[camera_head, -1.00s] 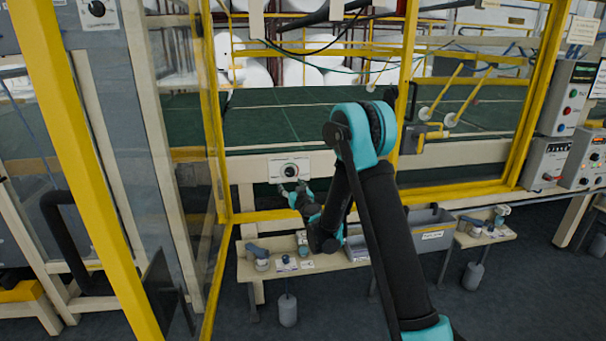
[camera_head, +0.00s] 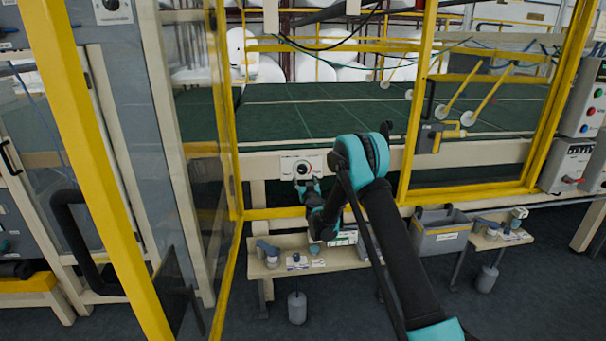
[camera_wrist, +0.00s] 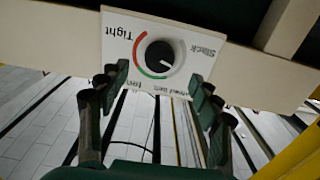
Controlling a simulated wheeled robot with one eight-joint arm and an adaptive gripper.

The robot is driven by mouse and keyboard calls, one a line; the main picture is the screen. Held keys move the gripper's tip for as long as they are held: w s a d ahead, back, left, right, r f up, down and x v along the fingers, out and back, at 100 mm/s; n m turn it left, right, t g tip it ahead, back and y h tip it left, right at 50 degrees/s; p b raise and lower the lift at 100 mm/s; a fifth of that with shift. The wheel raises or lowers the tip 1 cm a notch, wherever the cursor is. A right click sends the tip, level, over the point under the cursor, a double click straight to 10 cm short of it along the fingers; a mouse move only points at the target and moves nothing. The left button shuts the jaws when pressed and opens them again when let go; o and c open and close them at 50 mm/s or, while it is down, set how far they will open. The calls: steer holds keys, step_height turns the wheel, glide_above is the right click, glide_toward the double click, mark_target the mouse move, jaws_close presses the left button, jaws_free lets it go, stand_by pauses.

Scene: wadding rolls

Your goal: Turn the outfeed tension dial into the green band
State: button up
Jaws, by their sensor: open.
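The outfeed tension dial is a black round knob (camera_wrist: 160,55) on a white plate (camera_wrist: 116,38), upside down in the wrist view. The plate reads Tight at left and Slack at right. A red arc runs along the knob's left side, and the green band (camera_wrist: 150,73) curves along its lower left and bottom. The knob's white mark points to the lower right, seemingly outside the green. The dial also shows in the head view (camera_head: 303,169). My gripper (camera_wrist: 156,80) is open and empty, its fingertips spread just below the knob; contact cannot be told. It also shows in the head view (camera_head: 308,184).
A beige rail (camera_head: 270,164) carries the dial plate. Yellow frame posts (camera_head: 226,110) stand left and right of my arm. Below are a bench (camera_head: 275,270) with small items and a grey bin (camera_head: 440,238). A yellow-handled device (camera_head: 438,133) hangs at right.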

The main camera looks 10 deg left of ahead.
mark_target(303, 171)
steer(key=x, duration=0.7)
steer(key=shift+w+a, duration=0.1)
steer(key=shift+w, duration=0.2)
steer(key=c, duration=1.2)
